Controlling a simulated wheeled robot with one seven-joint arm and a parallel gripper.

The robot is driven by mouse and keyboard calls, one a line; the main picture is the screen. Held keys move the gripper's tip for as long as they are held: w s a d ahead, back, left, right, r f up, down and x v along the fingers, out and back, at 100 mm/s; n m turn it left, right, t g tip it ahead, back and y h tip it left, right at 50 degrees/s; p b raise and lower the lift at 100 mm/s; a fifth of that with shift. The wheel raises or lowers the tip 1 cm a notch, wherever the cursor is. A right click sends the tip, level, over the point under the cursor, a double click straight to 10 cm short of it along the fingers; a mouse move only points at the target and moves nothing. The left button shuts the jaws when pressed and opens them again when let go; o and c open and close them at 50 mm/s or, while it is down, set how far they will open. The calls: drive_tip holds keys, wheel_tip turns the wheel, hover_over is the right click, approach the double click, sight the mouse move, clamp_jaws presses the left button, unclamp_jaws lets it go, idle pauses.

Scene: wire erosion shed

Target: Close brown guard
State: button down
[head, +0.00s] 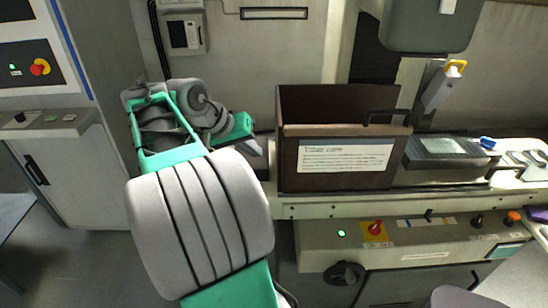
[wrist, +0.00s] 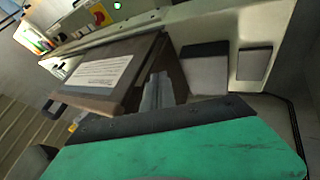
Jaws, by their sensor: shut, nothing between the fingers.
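The brown guard (head: 345,165) stands on the machine bench in the middle of the head view. Its front face carries a white label, and a dark brown panel rises behind its top edge. A black handle (head: 387,117) sits at its upper right. In the wrist view the guard (wrist: 120,75) is seen tilted, with its handle (wrist: 57,106) at the left. My gripper (head: 257,148) is just left of the guard, on the side away from the handle, shut and empty. Its fingers (wrist: 156,92) overlap the guard's side in the wrist view; I cannot tell whether they touch.
Right of the guard is a grey tray-like block (head: 445,152) on the bench. A grey machine head (head: 430,25) hangs above it. The control panel (head: 400,240) with switches and a green light is below. A cabinet (head: 60,150) stands at the left.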

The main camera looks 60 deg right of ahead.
drive_tip(key=s+d+f, duration=0.2)
drive_tip(key=s+d, duration=0.1)
drive_tip(key=s, duration=0.1)
drive_tip(key=shift+s+d+f, duration=0.2)
drive_tip(key=shift+d+f, duration=0.2)
